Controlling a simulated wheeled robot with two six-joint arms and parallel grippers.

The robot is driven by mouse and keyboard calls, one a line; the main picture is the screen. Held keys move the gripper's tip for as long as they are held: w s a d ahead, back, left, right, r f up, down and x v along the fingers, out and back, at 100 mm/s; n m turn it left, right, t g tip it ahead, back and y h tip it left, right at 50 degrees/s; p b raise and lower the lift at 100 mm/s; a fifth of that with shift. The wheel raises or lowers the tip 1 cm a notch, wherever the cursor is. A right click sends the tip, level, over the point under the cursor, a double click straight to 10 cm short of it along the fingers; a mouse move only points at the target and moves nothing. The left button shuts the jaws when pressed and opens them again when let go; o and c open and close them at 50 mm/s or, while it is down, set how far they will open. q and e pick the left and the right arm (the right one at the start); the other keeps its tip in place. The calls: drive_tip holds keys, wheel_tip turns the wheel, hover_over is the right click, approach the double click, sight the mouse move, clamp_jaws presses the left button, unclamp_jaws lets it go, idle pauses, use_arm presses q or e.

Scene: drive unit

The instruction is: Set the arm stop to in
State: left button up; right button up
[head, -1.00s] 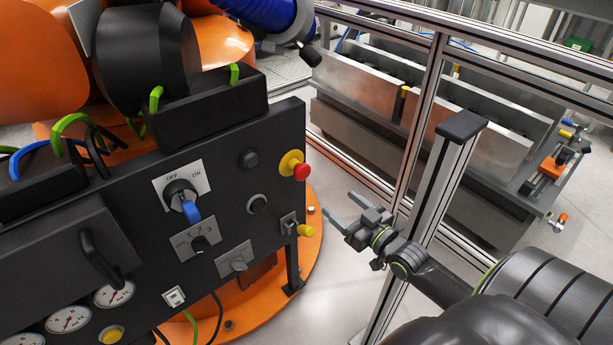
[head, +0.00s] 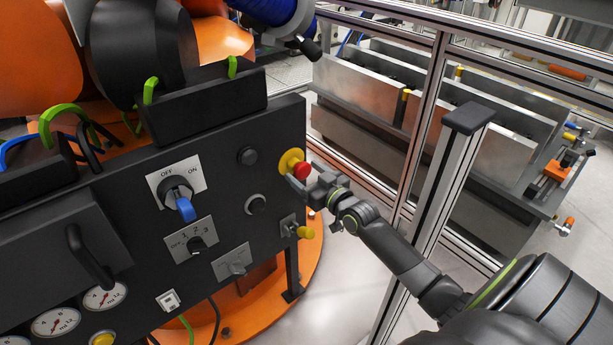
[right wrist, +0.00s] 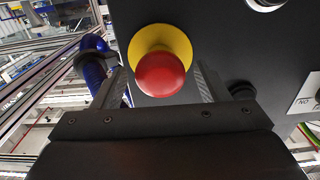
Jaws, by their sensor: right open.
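The arm stop is a red mushroom button (head: 303,171) on a yellow round base (head: 288,160), at the upper right edge of the black panel (head: 130,185). In the right wrist view the red button (right wrist: 160,75) stands out from its yellow collar (right wrist: 147,37). My right gripper (head: 304,179) is open at the button, its two fingers apart. In the right wrist view the fingers (right wrist: 160,87) lie to either side of the button, with gaps between. I cannot tell whether anything touches it. My left gripper is not in view.
Near the button are a black knob (head: 256,204), a yellow-tipped lever (head: 304,232) and a blue-handled OFF/ON switch (head: 181,200). Open floor lies between panel and post.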

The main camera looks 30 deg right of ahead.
drive_tip(key=c, duration=1.3)
drive_tip(key=shift+w+b, duration=0.45)
drive_tip(key=shift+w, duration=0.05)
drive_tip(key=shift+c, duration=0.2)
drive_tip(key=shift+w, duration=0.3)
drive_tip(key=shift+r, duration=0.1)
drive_tip(key=o, duration=1.3)
drive_tip(key=shift+w, duration=0.1)
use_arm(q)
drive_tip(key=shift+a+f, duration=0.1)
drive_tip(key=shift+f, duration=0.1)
use_arm(e)
drive_tip(key=shift+o, duration=0.2)
